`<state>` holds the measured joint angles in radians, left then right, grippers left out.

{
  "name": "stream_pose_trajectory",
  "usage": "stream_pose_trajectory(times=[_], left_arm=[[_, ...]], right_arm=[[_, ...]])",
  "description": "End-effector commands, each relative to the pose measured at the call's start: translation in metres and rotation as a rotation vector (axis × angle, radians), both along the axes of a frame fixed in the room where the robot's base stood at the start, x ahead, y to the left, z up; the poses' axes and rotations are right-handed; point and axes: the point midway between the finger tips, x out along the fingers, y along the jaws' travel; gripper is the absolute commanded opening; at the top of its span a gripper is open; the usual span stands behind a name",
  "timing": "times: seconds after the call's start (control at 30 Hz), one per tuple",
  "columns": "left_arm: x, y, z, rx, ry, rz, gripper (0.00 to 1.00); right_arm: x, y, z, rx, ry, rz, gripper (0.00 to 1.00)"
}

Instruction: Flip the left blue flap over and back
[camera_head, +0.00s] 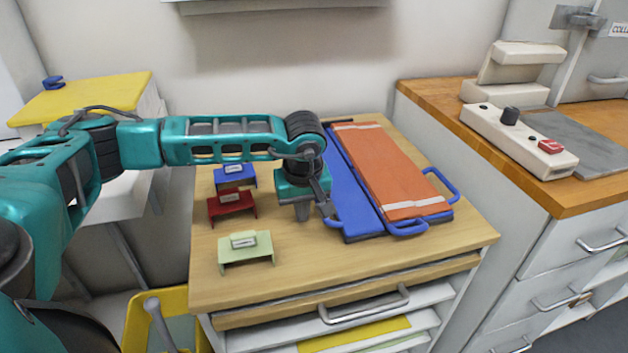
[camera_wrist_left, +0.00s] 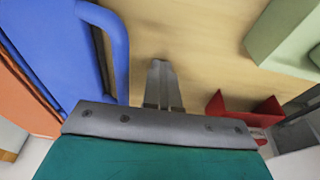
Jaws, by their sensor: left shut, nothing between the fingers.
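A blue folding board lies flat on the wooden top. Its left blue flap (camera_head: 353,195) shows as a long strip beside a folded orange garment (camera_head: 388,170) with pale bands. In the left wrist view the blue flap (camera_wrist_left: 45,45) and its rounded handle (camera_wrist_left: 117,50) fill the left side. My left gripper (camera_head: 303,214) points down just left of the flap, shut and empty. In the left wrist view its fingertips (camera_wrist_left: 161,75) are together over bare wood, apart from the handle. The flap's far left edge is partly hidden by my wrist. My right gripper is out of view.
Blue (camera_head: 235,177), red (camera_head: 231,204) and pale green (camera_head: 245,249) small stands are left of my gripper; the wooden top (camera_head: 320,262) is bare in front. A higher counter (camera_head: 565,196) with a white device (camera_head: 518,138) stands at the right. A yellow bin (camera_head: 140,318) is below left.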

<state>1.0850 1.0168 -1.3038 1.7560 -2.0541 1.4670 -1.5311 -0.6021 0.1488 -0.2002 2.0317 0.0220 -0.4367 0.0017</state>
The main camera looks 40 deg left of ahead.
Motion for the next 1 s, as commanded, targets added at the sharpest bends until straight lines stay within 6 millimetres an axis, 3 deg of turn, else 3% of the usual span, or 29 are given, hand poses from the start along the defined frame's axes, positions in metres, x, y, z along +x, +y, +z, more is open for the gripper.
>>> stream_pose_trajectory(times=[0.03,0.13,0.2,0.7,1.0], left_arm=[[-0.005,-0.003,-0.006,-0.005,0.018,-0.002,0.10],[-0.005,-0.003,0.006,-0.005,0.017,-0.003,0.11],[-0.005,-0.003,0.014,-0.004,0.017,-0.004,0.28],[-0.004,-0.002,0.067,-0.002,0.011,-0.005,0.28],[-0.004,-0.001,0.069,-0.002,0.012,-0.004,0.28]], right_arm=[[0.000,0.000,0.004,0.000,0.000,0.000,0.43],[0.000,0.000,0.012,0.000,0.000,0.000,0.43],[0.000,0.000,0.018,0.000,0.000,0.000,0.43],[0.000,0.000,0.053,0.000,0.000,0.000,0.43],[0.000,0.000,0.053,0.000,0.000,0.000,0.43]])
